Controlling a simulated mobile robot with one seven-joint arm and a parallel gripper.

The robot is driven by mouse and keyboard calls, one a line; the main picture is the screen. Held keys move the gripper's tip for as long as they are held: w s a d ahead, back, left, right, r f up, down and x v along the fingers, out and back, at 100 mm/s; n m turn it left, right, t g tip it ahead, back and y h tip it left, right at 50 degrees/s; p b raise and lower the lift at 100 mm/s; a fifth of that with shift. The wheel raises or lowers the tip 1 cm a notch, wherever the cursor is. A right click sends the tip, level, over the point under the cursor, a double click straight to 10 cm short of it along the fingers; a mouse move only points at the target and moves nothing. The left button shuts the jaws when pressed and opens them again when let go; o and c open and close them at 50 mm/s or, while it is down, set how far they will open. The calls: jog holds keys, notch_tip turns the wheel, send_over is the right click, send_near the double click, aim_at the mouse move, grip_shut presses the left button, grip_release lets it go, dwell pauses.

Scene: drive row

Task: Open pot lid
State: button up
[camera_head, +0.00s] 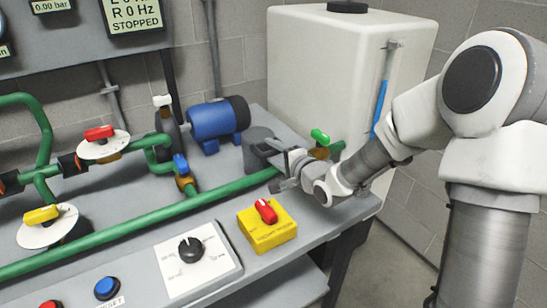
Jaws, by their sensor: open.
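No held thing shows between the fingers.
The blue motor (219,120) stands left of the pot. A green pipe (150,222) runs beneath my gripper, with a green-handled valve (320,137) beyond it. A yellow box with a red switch (268,228) sits in front. A white tank (325,75) stands behind.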

jog(key=shift+w, duration=0.15)
jog(key=shift+c, duration=0.3)
grip_shut()
dwell(1.1)
